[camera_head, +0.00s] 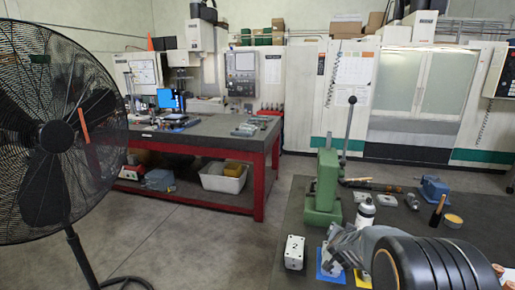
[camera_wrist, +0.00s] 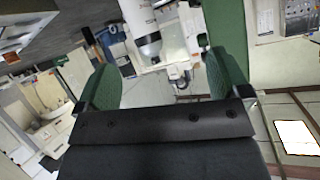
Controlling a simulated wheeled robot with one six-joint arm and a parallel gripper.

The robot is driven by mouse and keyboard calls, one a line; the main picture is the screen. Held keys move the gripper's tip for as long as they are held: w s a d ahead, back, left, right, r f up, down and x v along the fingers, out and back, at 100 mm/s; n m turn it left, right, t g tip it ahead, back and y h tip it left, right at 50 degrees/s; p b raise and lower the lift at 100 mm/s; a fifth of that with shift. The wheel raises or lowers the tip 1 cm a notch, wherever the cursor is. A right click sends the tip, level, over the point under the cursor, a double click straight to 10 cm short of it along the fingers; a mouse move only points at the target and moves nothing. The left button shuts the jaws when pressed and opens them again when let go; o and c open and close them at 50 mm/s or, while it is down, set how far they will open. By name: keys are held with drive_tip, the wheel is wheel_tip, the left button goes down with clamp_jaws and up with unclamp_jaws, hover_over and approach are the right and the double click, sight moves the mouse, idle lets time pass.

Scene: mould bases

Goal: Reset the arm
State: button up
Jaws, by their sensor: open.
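My gripper (camera_wrist: 160,65) shows in the wrist view with its two green fingers spread wide apart. Nothing is held between them. A white bottle with a dark band (camera_wrist: 143,28) appears beyond the fingers, clear of them. In the head view my arm comes in at the lower right, over the dark bench, and I cannot make out the fingers there. A white block marked 2 (camera_head: 294,252) stands on the bench left of the arm. A blue plate (camera_head: 326,272) and a yellow plate (camera_head: 362,279) lie beside it, partly hidden by the arm.
A green press (camera_head: 324,190) with an upright lever stands on the dark bench (camera_head: 480,225). A white bottle (camera_head: 365,212), a blue vise (camera_head: 433,188) and small tools are around it. A red-legged table (camera_head: 261,170) is further back. A large fan (camera_head: 60,135) fills the left.

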drive_tip(key=s+a+f+n+g+y+b, duration=0.1)
drive_tip(key=s+a+f+n+g+y, duration=0.15)
drive_tip(key=s+a+y, duration=0.35)
drive_tip(key=s+a+f+n+g+b, duration=0.1)
drive_tip(key=s+a+n+g+b, duration=0.1)
drive_tip(key=s, duration=0.8)
drive_tip(key=s+a+n+g+b, duration=0.3)
drive_tip(key=s+a+b, duration=0.2)
drive_tip(key=s, duration=0.6)
drive_tip(key=shift+a+f, duration=0.25)
drive_tip(key=shift+f, duration=0.15)
drive_tip(key=shift+s+n, duration=0.1)
drive_tip(key=shift+n, duration=0.15)
